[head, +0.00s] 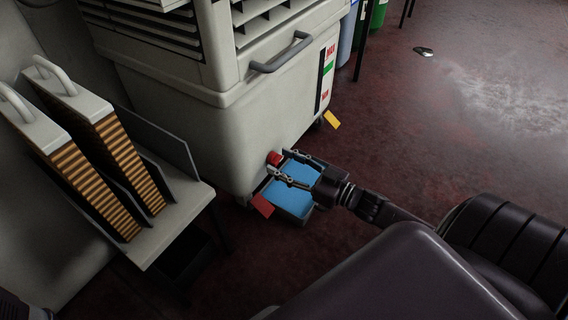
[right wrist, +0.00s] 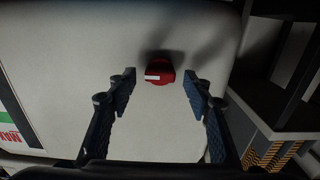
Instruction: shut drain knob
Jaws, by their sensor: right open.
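The red drain knob (head: 274,158) sits low on the side of the pale grey tank (head: 235,140). In the right wrist view the knob (right wrist: 160,72) is round with a white bar lying roughly level across its left part. My right gripper (head: 282,165) is open and reaches toward the knob. In the right wrist view its two fingers (right wrist: 158,88) stand to the left and right of the knob, with gaps on both sides and no contact visible.
A blue-filled tray (head: 293,202) lies on the floor below the knob. A red tag (head: 262,206) and a yellow tag (head: 332,119) show near the tank's base. A shelf with filter-like panels (head: 125,160) stands at the left. The red floor at right is mostly clear.

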